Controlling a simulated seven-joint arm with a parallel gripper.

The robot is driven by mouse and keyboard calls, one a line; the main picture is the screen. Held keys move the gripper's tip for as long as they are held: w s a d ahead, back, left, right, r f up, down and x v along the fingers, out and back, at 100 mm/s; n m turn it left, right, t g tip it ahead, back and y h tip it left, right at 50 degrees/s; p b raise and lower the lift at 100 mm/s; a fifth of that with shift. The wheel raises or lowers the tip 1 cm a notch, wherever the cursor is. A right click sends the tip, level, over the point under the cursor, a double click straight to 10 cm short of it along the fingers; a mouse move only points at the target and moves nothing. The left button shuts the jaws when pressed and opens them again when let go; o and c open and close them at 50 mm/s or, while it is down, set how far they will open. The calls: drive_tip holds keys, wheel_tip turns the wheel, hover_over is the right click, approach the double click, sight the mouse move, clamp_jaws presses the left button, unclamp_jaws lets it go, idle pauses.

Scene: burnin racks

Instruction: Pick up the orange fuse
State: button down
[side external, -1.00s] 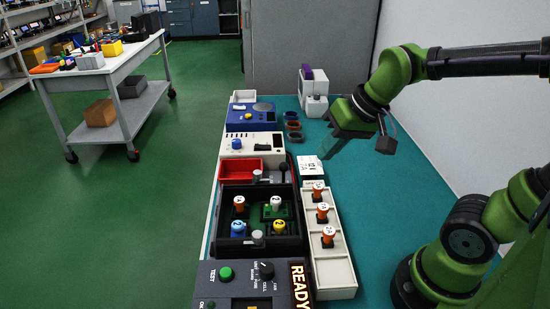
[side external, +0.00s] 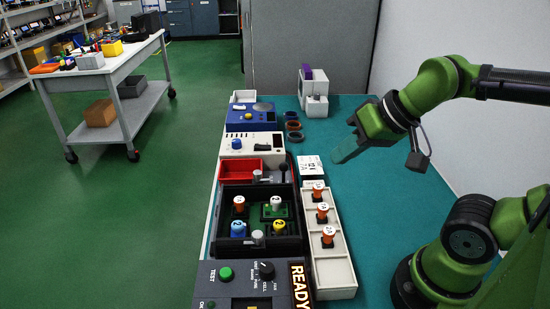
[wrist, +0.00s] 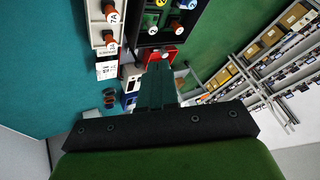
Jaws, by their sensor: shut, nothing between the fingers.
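Three orange fuses with white tops stand in the white compartment tray (side external: 340,272): a far one (side external: 318,194), a middle one (side external: 322,213) and a near one (side external: 328,238). Another orange fuse (side external: 239,207) stands in the black rack (side external: 218,198), beside a white-topped one (side external: 276,204), a blue one (side external: 237,230) and a yellow one (side external: 279,228). My gripper (side external: 337,157) is shut and empty, above the teal table, beyond and right of the far tray fuse. In the wrist view, its fingers (wrist: 159,68) partly hide the bench; tray fuses (wrist: 110,40) show upper left.
A red bin (side external: 243,170) and a lever (side external: 284,171) stand behind the rack. A white labelled box (side external: 310,167) sits at the tray's far end. A control panel with a lit READY sign (side external: 300,285) is in front. The teal table right of the tray is clear.

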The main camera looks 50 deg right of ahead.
drive_tip(key=c, duration=1.1)
unclamp_jaws()
drive_tip(key=m+g+h, duration=0.2)
drive_tip(key=m+g, duration=0.3)
drive_tip(key=g, duration=0.2)
hover_over(239, 200)
wheel_tip(239, 200, down, 4)
drive_tip(key=r, duration=0.1)
wheel_tip(239, 200, down, 11)
drive_tip(key=shift+s+d+f, duration=0.1)
drive_tip(key=shift+d, duration=0.05)
drive_tip(key=shift+f, duration=3.05)
